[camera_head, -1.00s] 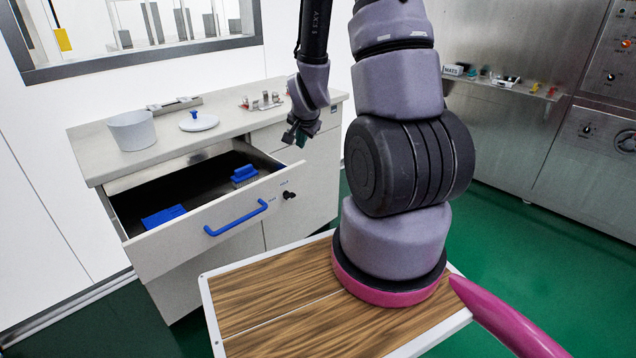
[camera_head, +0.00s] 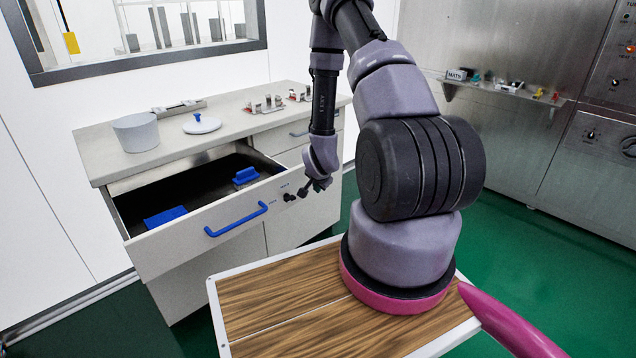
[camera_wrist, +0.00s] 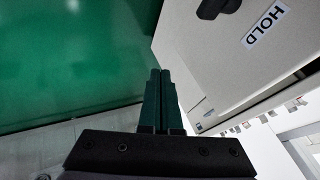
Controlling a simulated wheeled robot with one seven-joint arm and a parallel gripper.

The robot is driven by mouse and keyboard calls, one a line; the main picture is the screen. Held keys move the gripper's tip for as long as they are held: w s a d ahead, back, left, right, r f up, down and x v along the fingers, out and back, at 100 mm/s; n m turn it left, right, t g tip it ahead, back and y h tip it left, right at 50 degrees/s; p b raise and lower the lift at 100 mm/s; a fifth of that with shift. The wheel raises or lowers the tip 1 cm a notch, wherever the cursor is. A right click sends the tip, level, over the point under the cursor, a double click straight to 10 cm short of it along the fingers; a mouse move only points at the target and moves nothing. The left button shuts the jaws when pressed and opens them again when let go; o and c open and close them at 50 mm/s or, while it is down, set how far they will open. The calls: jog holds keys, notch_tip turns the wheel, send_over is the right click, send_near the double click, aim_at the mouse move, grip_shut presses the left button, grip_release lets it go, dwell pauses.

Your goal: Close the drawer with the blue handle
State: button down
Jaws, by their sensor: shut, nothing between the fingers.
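The drawer (camera_head: 180,241) with the blue handle (camera_head: 236,219) stands pulled out from the cabinet. Inside it lie a blue flat item (camera_head: 165,217) and a blue brush-like item (camera_head: 246,176). My gripper (camera_head: 304,192) is by the right end of the drawer front, close to a black knob (camera_head: 289,197); I cannot tell whether it touches. In the wrist view my gripper (camera_wrist: 160,75) has its green fingers together and empty, beside a light panel (camera_wrist: 235,60) with a black knob (camera_wrist: 215,8) and a HOLD label. The blue handle is not in the wrist view.
A grey bowl (camera_head: 136,132), a white lid with a blue knob (camera_head: 202,124) and small metal parts (camera_head: 268,104) sit on the countertop (camera_head: 100,160). Another drawer (camera_head: 297,149) at the right is shut. Green floor (camera_head: 520,270) is free at the right.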

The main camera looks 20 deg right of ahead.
jog(key=shift+w+a+f, duration=0.1)
jog(key=shift+w+a, duration=0.1)
jog(key=shift+w, duration=0.45)
jog(key=shift+w+a+r, duration=0.1)
jog(key=shift+w+a, duration=0.1)
jog(key=shift+w, duration=0.5)
jog(key=shift+w+a+f, duration=0.1)
jog(key=shift+w+a, duration=0.1)
jog(key=shift+w, duration=0.45)
